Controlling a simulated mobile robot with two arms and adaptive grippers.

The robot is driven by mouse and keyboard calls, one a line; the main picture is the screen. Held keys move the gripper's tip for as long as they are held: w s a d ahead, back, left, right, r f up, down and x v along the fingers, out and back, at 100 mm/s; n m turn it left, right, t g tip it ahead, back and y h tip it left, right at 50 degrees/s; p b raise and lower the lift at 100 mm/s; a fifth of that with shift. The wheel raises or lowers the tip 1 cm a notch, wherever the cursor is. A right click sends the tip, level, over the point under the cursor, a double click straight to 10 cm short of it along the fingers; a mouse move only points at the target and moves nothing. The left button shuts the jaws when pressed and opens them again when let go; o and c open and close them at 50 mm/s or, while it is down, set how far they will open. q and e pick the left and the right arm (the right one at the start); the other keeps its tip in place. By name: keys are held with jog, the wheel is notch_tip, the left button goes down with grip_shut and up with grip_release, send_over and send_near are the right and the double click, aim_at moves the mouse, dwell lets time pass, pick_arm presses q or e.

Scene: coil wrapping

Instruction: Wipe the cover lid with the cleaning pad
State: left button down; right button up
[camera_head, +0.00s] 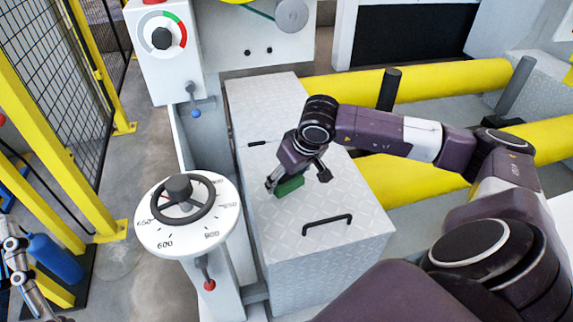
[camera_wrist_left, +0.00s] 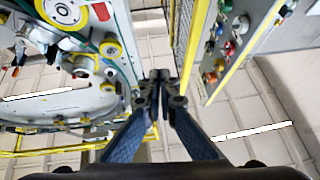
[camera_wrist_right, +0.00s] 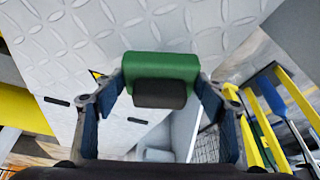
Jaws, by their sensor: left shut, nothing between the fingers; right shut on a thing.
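The cleaning pad is a green block (camera_head: 289,185) with a dark grip; it also shows in the right wrist view (camera_wrist_right: 161,66). My right gripper (camera_head: 297,180) is shut on the pad's dark grip, with a finger on each side. The pad is over the left middle part of the cover lid (camera_head: 345,195), a grey diamond-plate surface that also fills the upper right wrist view (camera_wrist_right: 60,30). Whether the pad touches the lid is hard to tell. My left gripper (camera_wrist_left: 160,80) is shut and empty in the left wrist view, its fingertips together, away from the lid.
A black handle (camera_head: 327,221) stands up near the lid's front edge. A white dial with a black handwheel (camera_head: 188,212) stands to the left. Yellow rollers (camera_head: 440,80) lie to the right. A yellow-framed fence (camera_head: 45,130) is at the far left.

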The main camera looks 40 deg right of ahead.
jog(key=shift+r, duration=0.55)
jog(key=shift+r+p, duration=0.6)
jog(key=shift+p, duration=0.05)
jog(key=shift+r+p, duration=0.35)
jog(key=shift+r, duration=0.2)
pick_arm(q)
notch_tip(320, 180, down, 14)
jog(key=w+a+g+y, duration=0.1)
jog(key=w+g+y, duration=0.1)
jog(key=g, duration=0.5)
jog(key=shift+w+n+y+p, duration=0.3)
jog(key=shift+y, duration=0.1)
pick_arm(e)
jog(key=shift+r, duration=0.5)
pick_arm(q)
jog(key=shift+a+r, duration=0.1)
